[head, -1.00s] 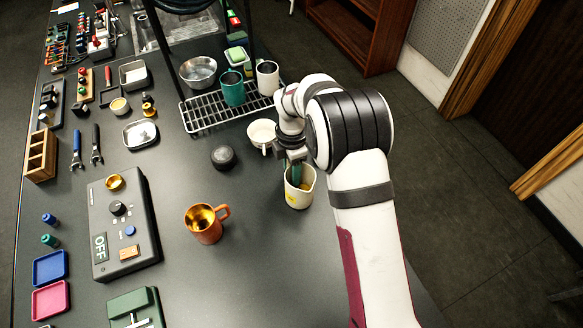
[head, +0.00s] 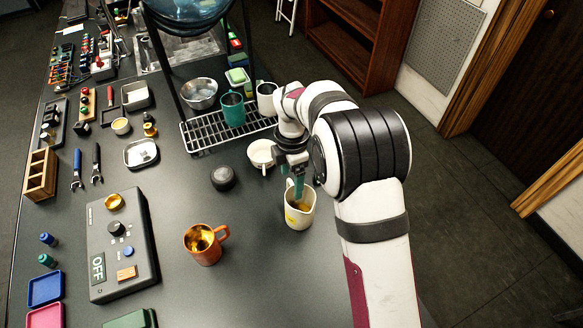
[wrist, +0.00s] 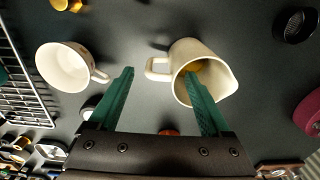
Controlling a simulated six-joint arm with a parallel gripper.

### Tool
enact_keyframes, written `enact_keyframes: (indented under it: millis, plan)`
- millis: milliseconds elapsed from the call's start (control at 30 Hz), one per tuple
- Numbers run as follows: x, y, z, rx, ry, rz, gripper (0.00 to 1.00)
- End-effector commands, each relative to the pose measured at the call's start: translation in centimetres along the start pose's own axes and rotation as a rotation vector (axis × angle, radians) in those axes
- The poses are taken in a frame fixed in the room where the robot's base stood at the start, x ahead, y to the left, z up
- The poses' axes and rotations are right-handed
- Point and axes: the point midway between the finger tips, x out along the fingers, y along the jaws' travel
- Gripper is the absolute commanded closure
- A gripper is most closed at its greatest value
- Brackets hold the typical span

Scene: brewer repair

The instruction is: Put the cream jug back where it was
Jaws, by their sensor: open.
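The cream jug (head: 293,217) stands upright on the dark worktop, with something yellowish inside it. In the wrist view the jug (wrist: 211,58) has its handle toward the left and its spout toward the lower right. My gripper (head: 297,187) is open with teal fingers, directly above the jug's rim. In the wrist view my gripper (wrist: 162,75) has the handle between its fingers, and the right finger overlaps the jug's mouth. I cannot tell whether that finger touches the jug.
A white cup (head: 260,158) stands just behind the jug, near the wire rack (head: 205,132) holding a teal mug (head: 232,110). A copper mug (head: 203,245) and a dark round puck (head: 222,178) stand to the left. The worktop between copper mug and jug is clear.

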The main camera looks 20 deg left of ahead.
Motion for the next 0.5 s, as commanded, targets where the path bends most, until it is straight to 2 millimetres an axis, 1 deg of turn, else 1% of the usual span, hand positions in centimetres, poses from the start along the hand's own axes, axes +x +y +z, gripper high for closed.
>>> enact_keyframes:
  millis: [33, 100, 200, 300, 433, 500]
  plan:
    - [-1.5, 0.1, 0.0, 0.001, 0.0, 0.005, 0.18]
    - [-3.4, 0.1, 0.0, 0.0, -0.001, 0.004, 0.18]
    - [-5.4, 0.1, 0.0, 0.0, 0.0, 0.003, 0.18]
    - [-6.5, 0.0, 0.0, 0.0, 0.0, 0.001, 0.18]
    - [-7.0, 0.0, 0.0, 0.0, 0.001, 0.0, 0.18]
    - [-7.5, -0.6, 0.4, 0.051, 0.003, 0.001, 0.18]
